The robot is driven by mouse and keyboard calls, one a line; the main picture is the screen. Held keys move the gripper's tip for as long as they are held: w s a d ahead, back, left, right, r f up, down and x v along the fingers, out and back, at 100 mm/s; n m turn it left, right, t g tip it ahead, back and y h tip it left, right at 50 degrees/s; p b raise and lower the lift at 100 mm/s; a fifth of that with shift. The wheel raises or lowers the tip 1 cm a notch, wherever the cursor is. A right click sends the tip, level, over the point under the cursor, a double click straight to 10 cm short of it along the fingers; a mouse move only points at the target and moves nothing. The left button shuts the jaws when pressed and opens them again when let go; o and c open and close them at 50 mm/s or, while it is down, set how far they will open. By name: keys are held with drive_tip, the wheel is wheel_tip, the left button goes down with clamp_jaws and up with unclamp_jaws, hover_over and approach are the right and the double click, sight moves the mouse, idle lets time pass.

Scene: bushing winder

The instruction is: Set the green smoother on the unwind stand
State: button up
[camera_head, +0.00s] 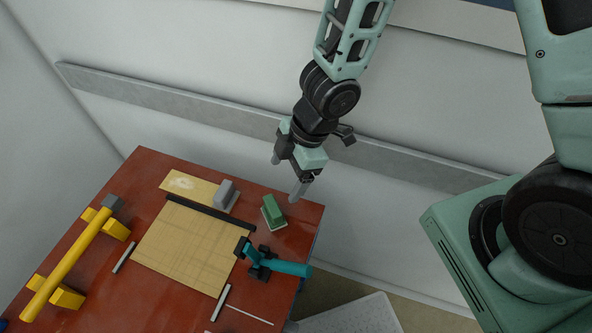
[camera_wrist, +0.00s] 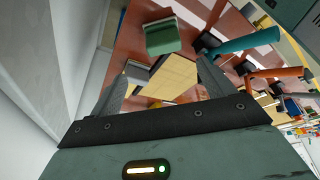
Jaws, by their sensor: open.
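The green smoother (camera_head: 273,207) is a green block on a pale base, standing on the red-brown table near its far right corner. It also shows in the wrist view (camera_wrist: 163,36), beyond the fingertips. My gripper (camera_head: 286,178) is open and empty, above the table's back edge and up from the smoother in the head view. Its two fingers show spread apart in the wrist view (camera_wrist: 164,66). Which thing is the unwind stand I cannot tell for sure; yellow blocks (camera_head: 66,296) at the left carry a long yellow rod (camera_head: 68,262) with a grey end.
A grey block (camera_head: 225,195) stands just left of the smoother, by a pale tan panel (camera_head: 180,186). A tan sheet (camera_head: 185,245) with a dark bar (camera_head: 210,214) covers the middle. A teal-handled tool (camera_head: 288,267) lies in front of the smoother. A wall with a grey rail (camera_head: 180,102) rises behind.

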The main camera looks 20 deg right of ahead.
drive_tip(key=d+r+m+t+h, duration=0.1)
drive_tip(key=d+r+m+h, duration=0.15)
drive_tip(key=r, duration=0.35)
drive_tip(key=d+r+m+t+h, duration=0.1)
drive_tip(key=r+m, duration=0.3)
drive_tip(key=r, duration=0.1)
drive_tip(key=s+r+m+g, duration=0.1)
drive_tip(key=s+r+m, duration=0.1)
drive_tip(key=s, duration=0.4)
drive_tip(key=s+r+m, duration=0.3)
drive_tip(key=s+r, duration=0.2)
drive_tip(key=s, duration=0.1)
drive_tip(key=shift+s+d+r+g, duration=0.15)
drive_tip(key=shift+d+r+g, duration=0.15)
drive_tip(key=shift+g, duration=0.1)
